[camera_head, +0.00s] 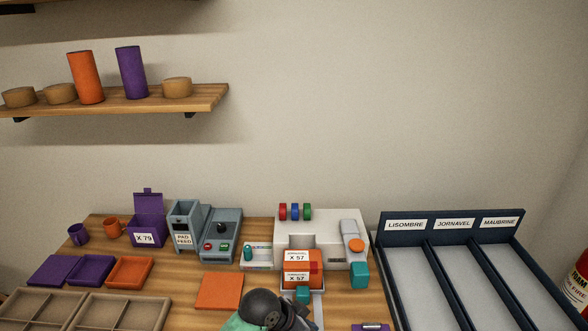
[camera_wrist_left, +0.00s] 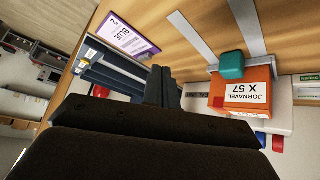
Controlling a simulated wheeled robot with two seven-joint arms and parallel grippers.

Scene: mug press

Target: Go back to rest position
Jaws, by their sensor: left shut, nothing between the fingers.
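My left gripper (camera_wrist_left: 161,86) is shut and empty in the left wrist view, its two dark fingers close together. In the head view a dark part of my arm shows at the bottom edge, in front of the white press machine (camera_head: 341,231). An orange box (camera_head: 302,262) labelled JORNAVEL X 57 sits at the front of the press; the left wrist view also shows the orange box (camera_wrist_left: 228,94), apart from my fingers. A teal block (camera_wrist_left: 232,65) is beside it there. My right gripper is not in view.
Dark sorting lanes (camera_head: 449,265) labelled LISOMBRE, JORNAVEL and MAUBRINE stand at right. A purple box (camera_head: 148,232), purple mug (camera_head: 78,234), orange mug (camera_head: 112,228) and pad feeder (camera_head: 184,224) stand at left. An orange pad (camera_head: 219,291) lies left of my arm. A purple-edged card (camera_wrist_left: 131,38) lies nearby.

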